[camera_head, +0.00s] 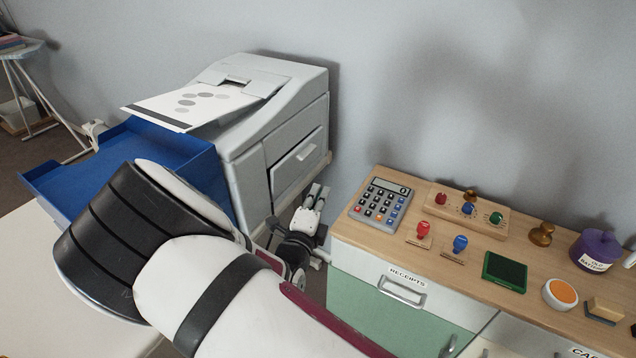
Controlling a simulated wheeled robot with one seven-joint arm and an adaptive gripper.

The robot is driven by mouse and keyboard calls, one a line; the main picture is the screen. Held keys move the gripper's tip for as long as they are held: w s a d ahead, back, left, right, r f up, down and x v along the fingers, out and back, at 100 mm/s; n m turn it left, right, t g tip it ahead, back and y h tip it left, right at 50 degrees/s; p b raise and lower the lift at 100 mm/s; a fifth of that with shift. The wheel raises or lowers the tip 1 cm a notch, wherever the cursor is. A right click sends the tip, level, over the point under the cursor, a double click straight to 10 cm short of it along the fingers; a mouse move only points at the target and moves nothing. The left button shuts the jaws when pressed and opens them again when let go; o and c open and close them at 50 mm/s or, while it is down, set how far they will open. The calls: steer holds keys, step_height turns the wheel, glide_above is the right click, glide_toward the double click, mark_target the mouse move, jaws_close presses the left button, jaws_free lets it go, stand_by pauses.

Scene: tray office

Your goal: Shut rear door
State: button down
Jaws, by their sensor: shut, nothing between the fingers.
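A grey-white printer (262,125) stands at the upper left against the wall. On its right side is a panel with a pale handle (296,162) that looks like the rear door. The panel looks flush or nearly so, and I cannot tell whether it is fully closed. My gripper (316,192) is shut and empty, just right of and below that panel, in the gap between the printer and the wooden-topped cabinet. I cannot tell whether it touches the printer. My arm crosses the lower left and hides the printer's lower part.
A blue tray (150,150) sits at the printer's left, with a printed sheet (190,104) above it. At right, the cabinet (420,265) holds a calculator (381,204), stamps, an ink pad (504,271) and a purple jar (595,250). A narrow gap separates printer and cabinet.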

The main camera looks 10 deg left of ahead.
steer(key=w+a+b, duration=0.1)
steer(key=w+a, duration=0.1)
steer(key=w, duration=0.8)
steer(key=shift+w+a+r+b, duration=0.3)
steer(key=shift+w+a+r, duration=0.1)
steer(key=shift+r, duration=0.05)
